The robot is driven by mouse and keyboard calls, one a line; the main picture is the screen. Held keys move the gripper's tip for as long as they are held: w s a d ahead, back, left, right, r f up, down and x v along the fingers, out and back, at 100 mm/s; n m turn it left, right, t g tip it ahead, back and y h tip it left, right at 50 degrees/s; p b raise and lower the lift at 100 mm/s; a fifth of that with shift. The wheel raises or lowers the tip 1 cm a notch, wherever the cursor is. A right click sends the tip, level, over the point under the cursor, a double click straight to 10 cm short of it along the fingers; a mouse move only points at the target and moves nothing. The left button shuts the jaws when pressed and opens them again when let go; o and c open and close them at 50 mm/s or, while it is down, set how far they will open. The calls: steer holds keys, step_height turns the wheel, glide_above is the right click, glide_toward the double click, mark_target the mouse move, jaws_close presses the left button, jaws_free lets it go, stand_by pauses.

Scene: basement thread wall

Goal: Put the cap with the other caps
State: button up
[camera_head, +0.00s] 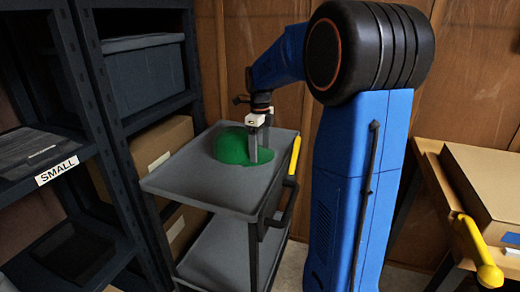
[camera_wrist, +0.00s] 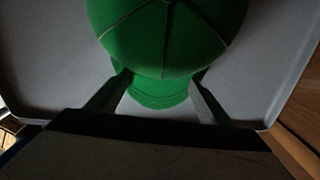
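A green cap (camera_head: 232,147) lies on the top shelf of a grey cart, its dome up. In the wrist view its seamed crown (camera_wrist: 168,35) fills the top middle and its brim (camera_wrist: 158,92) points toward my gripper. My gripper (camera_head: 259,152) points down at the brim side of the cap. In the wrist view my gripper (camera_wrist: 162,82) has its two fingers wide apart, one on each side of the brim near the crown. I cannot tell whether they touch the cap. No other caps are visible.
The grey cart (camera_head: 172,182) has a raised rim and a lower shelf. A dark shelving unit on the left holds a grey bin (camera_head: 143,80), cardboard boxes (camera_head: 165,150) and a "SMALL" label (camera_head: 57,170). A table at the right bears a cardboard box (camera_head: 490,185) and a yellow-handled object (camera_head: 475,245).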

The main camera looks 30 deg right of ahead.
steer(key=shift+o, duration=0.9)
step_height(320, 180, up, 17)
steer(key=shift+a+f, duration=0.2)
steer(key=shift+a, duration=0.1)
steer(key=shift+o, duration=0.6)
steer(key=shift+s+r, duration=0.15)
steer(key=shift+r, duration=0.05)
steer(key=f, duration=1.2)
steer(key=shift+s+d, duration=0.15)
steer(key=shift+d, duration=0.1)
steer(key=shift+d+f, duration=0.2)
steer(key=shift+f, duration=2.4)
steer(key=c, duration=1.3)
